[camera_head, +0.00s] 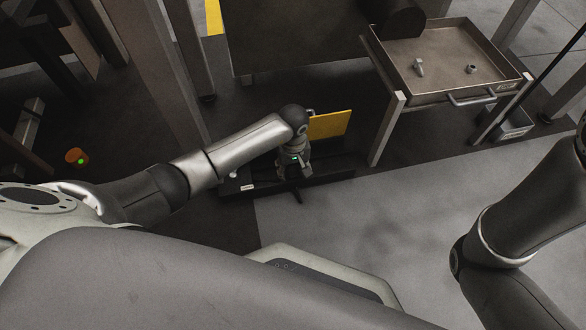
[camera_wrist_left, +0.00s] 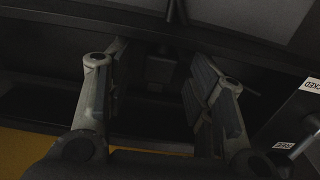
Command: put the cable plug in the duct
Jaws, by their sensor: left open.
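My left gripper (camera_head: 293,174) points down over a low, dark, trough-like thing (camera_head: 330,178), which may be the duct. In the left wrist view the fingers of my left gripper (camera_wrist_left: 157,78) are spread apart. A dark block (camera_wrist_left: 160,68), possibly the cable plug, shows between and beyond them. A dark cable-like strip (camera_wrist_left: 172,12) runs up from near it. The fingers do not visibly touch the block. The picture is too dark to tell how the block sits. My right gripper is out of view; only its arm shows at the right.
A yellow panel (camera_head: 330,124) stands just behind the trough. A metal tray table (camera_head: 445,50) with two small parts stands at the back right. Posts rise at the left. The grey floor (camera_head: 380,215) is clear.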

